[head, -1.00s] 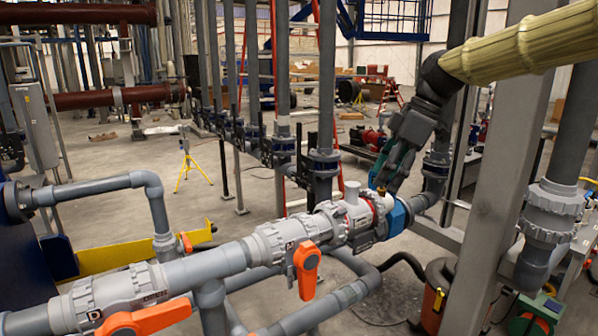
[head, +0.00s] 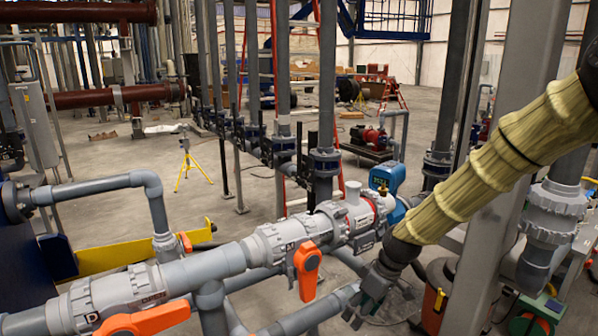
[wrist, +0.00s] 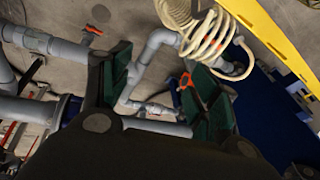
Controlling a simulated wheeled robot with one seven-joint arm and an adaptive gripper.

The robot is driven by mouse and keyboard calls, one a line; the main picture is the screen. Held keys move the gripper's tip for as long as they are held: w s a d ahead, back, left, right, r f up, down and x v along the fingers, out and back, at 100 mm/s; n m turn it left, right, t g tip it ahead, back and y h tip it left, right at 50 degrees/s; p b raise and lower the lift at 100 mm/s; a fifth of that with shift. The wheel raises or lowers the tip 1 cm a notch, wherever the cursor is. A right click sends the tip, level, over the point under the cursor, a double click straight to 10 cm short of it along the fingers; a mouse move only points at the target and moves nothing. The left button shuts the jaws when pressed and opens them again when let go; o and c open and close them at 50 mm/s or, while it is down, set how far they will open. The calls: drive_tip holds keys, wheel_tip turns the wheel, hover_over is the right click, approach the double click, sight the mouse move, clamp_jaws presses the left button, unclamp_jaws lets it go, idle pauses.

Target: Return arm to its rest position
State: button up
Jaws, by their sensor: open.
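My arm, in a tan ribbed sleeve (head: 490,155), reaches down from the right edge of the head view. My gripper (head: 362,308) hangs at its lower end, in front of the grey pipework and low in the picture. In the wrist view my gripper (wrist: 163,88) shows two dark green finger pads set wide apart. It is open, with nothing held between the pads. Pipes and floor show beyond the gap. Whether the gripper touches the pipe behind it in the head view, I cannot tell.
A grey pipe run with orange-handled valves (head: 307,262) crosses the foreground. A blue device (head: 388,180) stands at its far end. A grey steel column (head: 515,120) stands behind my arm. A coiled cream hose (wrist: 215,42) and yellow rail (wrist: 275,35) show in the wrist view.

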drive_tip(key=s+f+m, duration=0.1)
drive_tip(key=s+f, duration=0.4)
drive_tip(key=f, duration=0.2)
drive_tip(key=s+d+f+m+h, duration=0.1)
drive_tip(key=s+f+m, duration=0.1)
drive_tip(key=s+f, duration=0.4)
drive_tip(key=s+f+m, duration=0.2)
drive_tip(key=s+f, duration=0.4)
drive_tip(key=f, duration=0.3)
drive_tip(key=shift+d+f+h, duration=0.3)
drive_tip(key=shift+d, duration=0.1)
drive_tip(key=s+d+f+m+h, duration=0.1)
drive_tip(key=s+d+f, duration=0.15)
drive_tip(key=s, duration=0.45)
drive_tip(key=s+d+f+m, duration=0.1)
drive_tip(key=s+f+m, duration=0.15)
drive_tip(key=s, duration=0.55)
drive_tip(key=s+d+f+m+h, duration=0.1)
drive_tip(key=s+d+f, duration=0.1)
drive_tip(key=s+f, duration=0.35)
wheel_tip(320, 180, down, 9)
drive_tip(key=s+b, duration=0.1)
drive_tip(key=b, duration=0.9)
drive_tip(key=shift+s+a+g, duration=0.2)
drive_tip(key=shift+a+g, duration=0.05)
drive_tip(key=shift+g, duration=0.05)
